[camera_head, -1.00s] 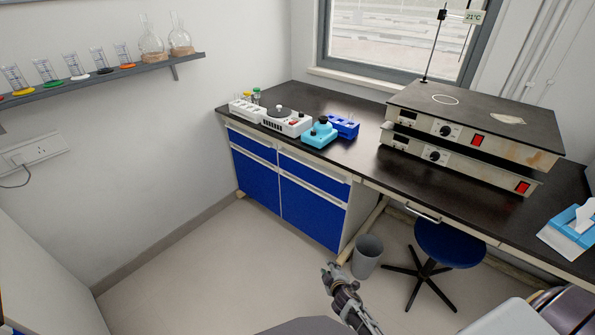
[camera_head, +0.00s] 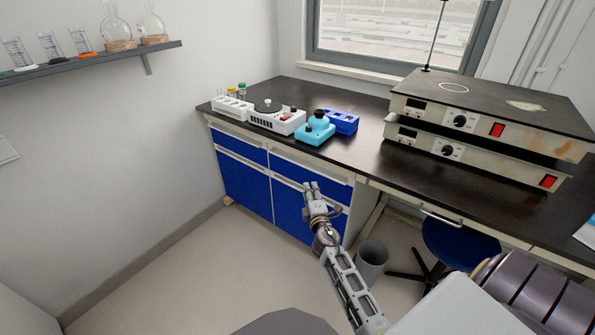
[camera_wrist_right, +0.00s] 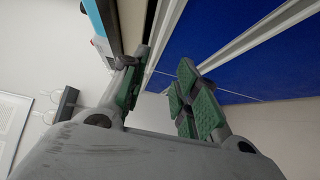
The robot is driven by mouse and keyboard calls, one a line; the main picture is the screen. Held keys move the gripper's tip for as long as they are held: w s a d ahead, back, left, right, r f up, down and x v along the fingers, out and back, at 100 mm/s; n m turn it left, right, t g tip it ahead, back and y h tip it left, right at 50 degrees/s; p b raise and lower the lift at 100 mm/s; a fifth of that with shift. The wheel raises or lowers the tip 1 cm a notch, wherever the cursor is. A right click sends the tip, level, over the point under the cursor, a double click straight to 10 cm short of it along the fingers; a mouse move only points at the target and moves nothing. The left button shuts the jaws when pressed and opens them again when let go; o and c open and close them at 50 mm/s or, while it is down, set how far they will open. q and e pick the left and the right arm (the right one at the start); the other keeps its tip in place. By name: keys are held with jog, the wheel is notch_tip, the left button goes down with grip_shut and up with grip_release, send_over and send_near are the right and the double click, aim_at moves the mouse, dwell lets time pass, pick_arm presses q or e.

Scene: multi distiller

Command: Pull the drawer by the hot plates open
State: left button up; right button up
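Two stacked hot plates (camera_head: 490,115) sit on the black bench at the right in the head view. Below the bench's front edge there is a shallow pale drawer with a metal handle (camera_head: 441,216); it looks shut. The cabinet to its left has blue drawers, including the right blue drawer (camera_head: 308,175), also shut. My right gripper (camera_head: 311,187) is in front of that cabinet, left of the metal handle. In the right wrist view its green-padded fingers (camera_wrist_right: 164,62) are apart and empty, with blue cabinet fronts beyond. My left gripper is out of view.
A grey bin (camera_head: 372,262) and a blue stool (camera_head: 455,245) stand below the bench near my right arm. A white device (camera_head: 277,118), a light-blue device (camera_head: 314,132) and a blue rack (camera_head: 342,121) stand on the bench. Floor is clear at the left.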

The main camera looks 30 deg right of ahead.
jog(key=shift+r, duration=0.2)
jog(key=shift+w, duration=0.1)
send_near(304, 167)
jog(key=shift+w, duration=0.8)
jog(key=x, duration=0.4)
jog(key=shift+d, duration=0.25)
jog(key=shift+w+d+b, duration=0.25)
jog(key=shift+w+b, duration=0.1)
jog(key=shift+w, duration=0.25)
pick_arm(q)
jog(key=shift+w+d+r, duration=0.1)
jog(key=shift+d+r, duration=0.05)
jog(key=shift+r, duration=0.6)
pick_arm(e)
jog(key=shift+x, duration=0.85)
